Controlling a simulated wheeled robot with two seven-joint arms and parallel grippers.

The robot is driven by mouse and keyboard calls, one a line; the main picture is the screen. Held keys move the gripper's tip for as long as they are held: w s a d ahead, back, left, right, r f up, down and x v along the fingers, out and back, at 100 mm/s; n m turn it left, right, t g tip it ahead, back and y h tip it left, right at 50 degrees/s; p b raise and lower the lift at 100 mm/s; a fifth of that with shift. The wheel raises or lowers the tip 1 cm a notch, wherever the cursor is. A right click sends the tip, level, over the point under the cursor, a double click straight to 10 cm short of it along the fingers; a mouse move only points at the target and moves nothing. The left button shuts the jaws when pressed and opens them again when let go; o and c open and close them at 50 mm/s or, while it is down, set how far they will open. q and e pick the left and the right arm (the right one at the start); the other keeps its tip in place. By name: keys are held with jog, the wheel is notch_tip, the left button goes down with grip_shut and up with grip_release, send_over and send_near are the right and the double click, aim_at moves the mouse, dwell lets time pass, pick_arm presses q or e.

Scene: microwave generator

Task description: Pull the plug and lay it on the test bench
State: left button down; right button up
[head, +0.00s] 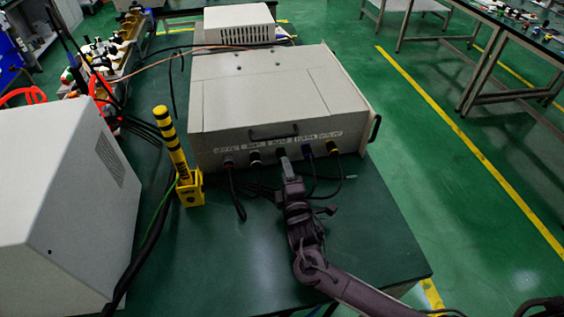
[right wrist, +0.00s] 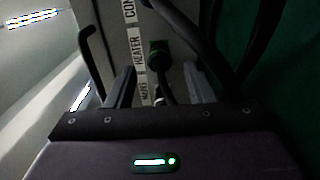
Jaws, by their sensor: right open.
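The beige generator (head: 265,95) stands on the dark green test bench (head: 375,230). Its front panel carries a row of labelled sockets with several plugs and cables in them. My right gripper (head: 284,158) is at the middle of this row, close to the panel. In the right wrist view its two fingers (right wrist: 159,88) are open. A dark plug (right wrist: 158,62) with a green ring at the panel shows between them, beside the "HEATER" label, with its cable running down toward the gripper. The fingers stand apart from the plug on both sides. My left gripper is out of view.
A yellow-black striped post (head: 172,145) stands in a yellow holder left of the row. A large grey box (head: 60,200) fills the bench's left side. Dark cables hang around the sockets. The front right of the bench is clear.

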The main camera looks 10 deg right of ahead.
jog(key=shift+w, duration=1.25)
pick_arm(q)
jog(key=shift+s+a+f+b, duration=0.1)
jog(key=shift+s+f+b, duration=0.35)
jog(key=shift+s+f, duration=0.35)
pick_arm(e)
jog(key=shift+w, duration=0.9)
pick_arm(q)
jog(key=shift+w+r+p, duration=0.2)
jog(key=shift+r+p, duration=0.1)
jog(key=shift+p, duration=0.1)
pick_arm(e)
jog(key=shift+r, duration=0.1)
grip_shut()
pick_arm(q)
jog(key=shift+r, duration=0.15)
pick_arm(e)
jog(key=shift+s, duration=0.15)
